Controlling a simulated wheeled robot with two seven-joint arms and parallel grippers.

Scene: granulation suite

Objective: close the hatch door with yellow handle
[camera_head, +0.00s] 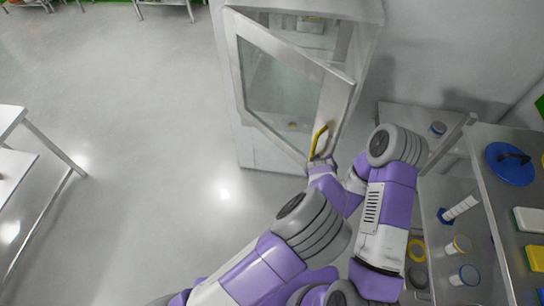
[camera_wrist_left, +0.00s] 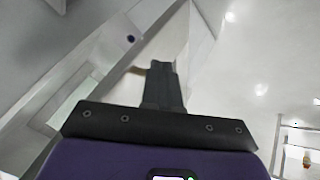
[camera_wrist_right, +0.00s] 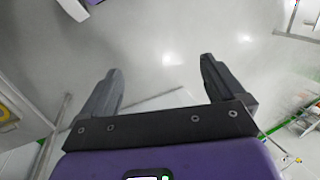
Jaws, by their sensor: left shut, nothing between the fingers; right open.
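The hatch door (camera_head: 247,76) is a pale-framed glass panel on a tall white cabinet. It stands ajar, with a gap to the cabinet along its top and right side. Its yellow handle (camera_head: 319,139) is near the door's lower right corner. My left gripper (camera_head: 320,161) is just below the handle; whether it touches the door I cannot tell. In the left wrist view my left gripper (camera_wrist_left: 160,72) is shut and empty, against a pale panel edge. My right gripper (camera_wrist_right: 160,85) is open and empty over the floor; its fingers cannot be made out in the head view.
A metal shelf rack (camera_head: 477,180) with a blue lid (camera_head: 510,164) and several jars stands close on the right. A white table (camera_head: 12,120) is at the far left. The floor (camera_head: 130,130) between table and cabinet is clear.

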